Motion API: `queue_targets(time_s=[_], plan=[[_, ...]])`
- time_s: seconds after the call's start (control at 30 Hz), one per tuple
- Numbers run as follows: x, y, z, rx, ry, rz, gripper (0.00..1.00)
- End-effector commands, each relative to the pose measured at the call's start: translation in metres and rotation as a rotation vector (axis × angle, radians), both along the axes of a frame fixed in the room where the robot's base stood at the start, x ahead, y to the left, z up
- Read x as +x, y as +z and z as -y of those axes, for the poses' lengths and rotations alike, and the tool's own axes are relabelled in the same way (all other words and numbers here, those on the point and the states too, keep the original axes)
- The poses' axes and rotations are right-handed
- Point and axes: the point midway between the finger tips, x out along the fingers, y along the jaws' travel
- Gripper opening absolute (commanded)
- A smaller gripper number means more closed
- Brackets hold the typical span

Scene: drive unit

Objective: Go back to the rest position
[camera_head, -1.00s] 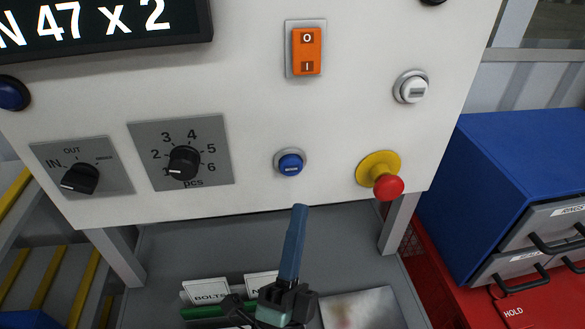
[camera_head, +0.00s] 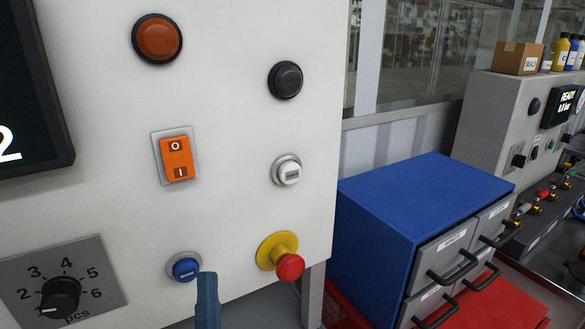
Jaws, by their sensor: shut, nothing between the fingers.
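My gripper (camera_head: 208,285) shows at the bottom edge as a blue-grey upright shape, its fingers shut together and empty. Its tip is just right of and below the blue push button (camera_head: 186,269) on the white panel (camera_head: 235,120). I cannot tell from this view whether it touches the panel. The rest of my arm is below the picture.
The panel carries an orange rocker switch (camera_head: 177,159), a white button (camera_head: 287,171), a black button (camera_head: 285,80), an orange-brown round lamp or button (camera_head: 157,38), a red emergency stop (camera_head: 289,267) and a rotary knob (camera_head: 60,298). A blue drawer cabinet (camera_head: 420,195) stands to the right.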

Motion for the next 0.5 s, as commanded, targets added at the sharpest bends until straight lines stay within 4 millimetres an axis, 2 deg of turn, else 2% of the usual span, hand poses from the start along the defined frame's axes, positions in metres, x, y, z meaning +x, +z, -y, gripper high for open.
queue_targets(time_s=[0.03, 0.13, 0.23, 0.3, 0.4, 0.5], plan=[[0.01, 0.035, 0.008, -0.061, -0.064, 0.041, 0.0], [0.024, 0.105, 0.025, -0.223, -0.227, 0.097, 0.0], [0.025, 0.172, 0.047, -0.388, -0.413, 0.143, 0.0], [0.016, 0.215, 0.063, -0.496, -0.545, 0.166, 0.0], [-0.003, 0.265, 0.086, -0.633, -0.723, 0.184, 0.0], [-0.024, 0.297, 0.104, -0.736, -0.864, 0.185, 0.0]])
